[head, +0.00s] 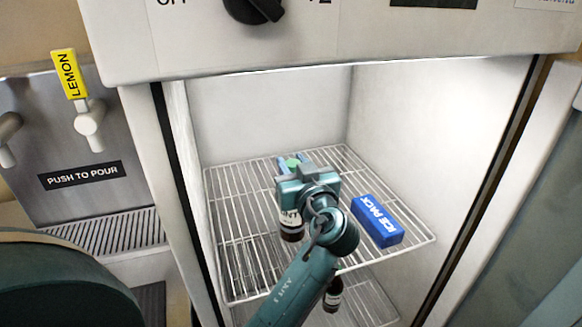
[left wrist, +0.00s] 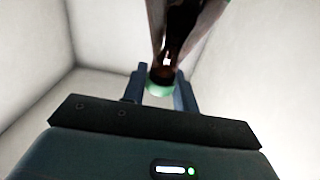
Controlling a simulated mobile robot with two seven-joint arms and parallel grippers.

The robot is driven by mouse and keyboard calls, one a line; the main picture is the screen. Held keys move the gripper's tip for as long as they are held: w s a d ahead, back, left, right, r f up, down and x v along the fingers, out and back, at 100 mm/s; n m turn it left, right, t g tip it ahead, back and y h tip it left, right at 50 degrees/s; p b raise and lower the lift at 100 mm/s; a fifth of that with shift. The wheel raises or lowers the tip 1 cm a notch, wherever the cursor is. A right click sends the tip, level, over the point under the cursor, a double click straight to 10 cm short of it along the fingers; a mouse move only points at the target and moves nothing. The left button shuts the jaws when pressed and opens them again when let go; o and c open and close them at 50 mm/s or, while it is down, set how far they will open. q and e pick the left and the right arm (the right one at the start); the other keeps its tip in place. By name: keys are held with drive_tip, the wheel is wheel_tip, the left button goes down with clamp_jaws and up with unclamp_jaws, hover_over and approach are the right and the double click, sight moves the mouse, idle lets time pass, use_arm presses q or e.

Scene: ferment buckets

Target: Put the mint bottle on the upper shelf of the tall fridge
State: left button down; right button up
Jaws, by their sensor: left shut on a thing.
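The mint bottle (head: 291,225) is dark brown with a white label and a green cap. My left gripper (head: 291,164) is shut on it near the cap, inside the fridge at the upper wire shelf (head: 238,268). The bottle looks upright; I cannot tell whether its base touches the shelf. My gripper and arm hide part of the bottle and shelf. My right gripper is not in view.
A blue ice pack (head: 377,221) lies on the upper shelf to the right of my gripper. Another dark bottle (head: 333,295) stands lower, below the upper shelf. The shelf's left and back parts are clear. A drink dispenser (head: 80,150) with a lemon tap is left of the fridge.

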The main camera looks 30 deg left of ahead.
use_arm(q)
drive_tip(key=shift+s+d+r, duration=0.1)
drive_tip(key=shift+d+r, duration=0.05)
drive_tip(key=shift+d, duration=0.05)
drive_tip(key=shift+f, duration=0.2)
drive_tip(key=c, duration=1.1)
unclamp_jaws()
